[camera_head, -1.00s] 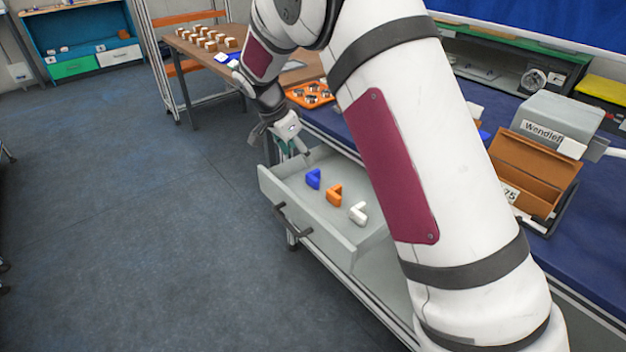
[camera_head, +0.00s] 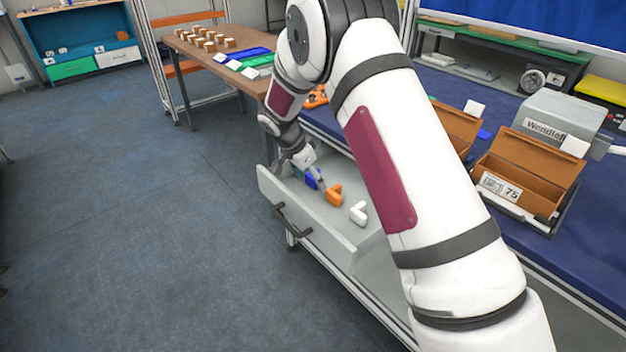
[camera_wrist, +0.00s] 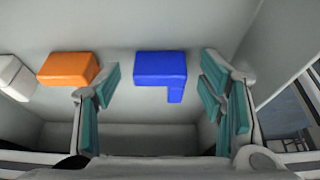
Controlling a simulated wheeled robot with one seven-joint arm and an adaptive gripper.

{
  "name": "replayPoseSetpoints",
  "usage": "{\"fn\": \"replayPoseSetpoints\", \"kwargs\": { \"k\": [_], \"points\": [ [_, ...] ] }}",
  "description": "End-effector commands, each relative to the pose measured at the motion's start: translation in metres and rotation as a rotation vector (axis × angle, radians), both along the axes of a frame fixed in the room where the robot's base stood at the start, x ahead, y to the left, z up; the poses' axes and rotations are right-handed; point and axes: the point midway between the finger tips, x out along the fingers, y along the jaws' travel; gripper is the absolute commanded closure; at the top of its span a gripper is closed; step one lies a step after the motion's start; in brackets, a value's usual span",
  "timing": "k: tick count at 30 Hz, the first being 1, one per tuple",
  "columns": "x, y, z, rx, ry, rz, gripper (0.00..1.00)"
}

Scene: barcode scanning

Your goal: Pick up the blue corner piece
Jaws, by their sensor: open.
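The blue corner piece (camera_head: 312,180) lies in the open grey drawer (camera_head: 340,232), nearest my gripper. In the wrist view the blue corner piece (camera_wrist: 160,70) is L-shaped and lies on the drawer floor between the lines of my two fingers. My gripper (camera_wrist: 162,105) is open and empty, with teal finger pads on either side of the piece. In the head view my gripper (camera_head: 308,172) is low over the drawer and partly covers the blue piece. No contact with the piece is visible.
An orange corner piece (camera_head: 334,194) lies beside the blue one, close to my left finger in the wrist view. A white corner piece (camera_head: 358,213) lies farther along. The drawer walls surround them. Brown boxes (camera_head: 530,165) stand on the blue worktop (camera_head: 560,262).

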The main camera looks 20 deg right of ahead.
Motion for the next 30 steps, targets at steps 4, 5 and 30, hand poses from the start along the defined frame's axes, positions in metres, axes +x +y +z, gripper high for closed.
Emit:
{"fn": "replayPoseSetpoints", "kwargs": {
  "k": [4,5,30],
  "points": [
    [0.000,0.000,0.000,0.000,-0.001,0.000,0.37],
    [0.000,0.000,0.000,0.000,-0.001,0.000,0.37],
    [0.001,0.000,0.045,-0.001,-0.005,0.000,0.75]
  ]
}}
